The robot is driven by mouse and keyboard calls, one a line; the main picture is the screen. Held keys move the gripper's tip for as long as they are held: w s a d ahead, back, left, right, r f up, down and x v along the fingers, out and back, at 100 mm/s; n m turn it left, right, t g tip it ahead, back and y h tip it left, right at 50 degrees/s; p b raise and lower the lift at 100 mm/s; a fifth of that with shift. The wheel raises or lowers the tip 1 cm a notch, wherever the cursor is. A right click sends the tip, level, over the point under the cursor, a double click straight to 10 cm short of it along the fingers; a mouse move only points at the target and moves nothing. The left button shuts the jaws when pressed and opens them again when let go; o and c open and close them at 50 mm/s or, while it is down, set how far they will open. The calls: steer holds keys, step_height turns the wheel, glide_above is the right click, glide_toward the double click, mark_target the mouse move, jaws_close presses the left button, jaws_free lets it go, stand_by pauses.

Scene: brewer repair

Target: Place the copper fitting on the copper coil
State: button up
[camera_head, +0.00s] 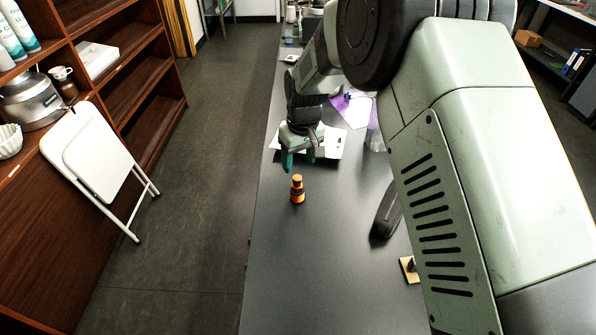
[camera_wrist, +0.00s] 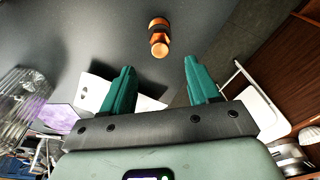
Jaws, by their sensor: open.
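A small copper-orange piece with a dark band around it, which looks like the copper fitting (camera_head: 297,190), stands on the dark table. It also shows in the wrist view (camera_wrist: 159,38), straight beyond the gap between my fingertips. My gripper (camera_head: 299,162) is open and empty above the table, a little behind the fitting in the head view. Its two green fingers (camera_wrist: 158,66) are apart and do not touch the fitting. I cannot make out a copper coil in either view; my arm hides part of the table.
A clear ribbed vessel (camera_wrist: 27,98) stands on the table, partly behind my arm in the head view (camera_head: 375,137). White sheets (camera_head: 331,141) lie beneath my gripper. A black object (camera_head: 386,212) lies at the right. The table around the fitting is clear; its left edge is near.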

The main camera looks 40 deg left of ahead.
steer(key=w+d+r+m+t, duration=0.1)
steer(key=w+d+r+m, duration=0.25)
steer(key=d+r, duration=0.85)
steer(key=w+d+r+m+t, duration=0.15)
steer(key=w+d+r, duration=0.25)
steer(key=d+r, duration=0.85)
steer(key=s+d+r+m+t, duration=0.1)
steer(key=s+d+r+m, duration=0.15)
steer(key=d, duration=0.45)
steer(key=s+d+r+m, duration=0.2)
steer(key=s+d+r, duration=0.15)
steer(key=d, duration=0.45)
steer(key=s+d+m+t+h, duration=0.1)
steer(key=s+d+m, duration=0.4)
steer(key=s+d, duration=0.7)
steer(key=shift+s+t, duration=0.35)
steer(key=shift+f, duration=0.1)
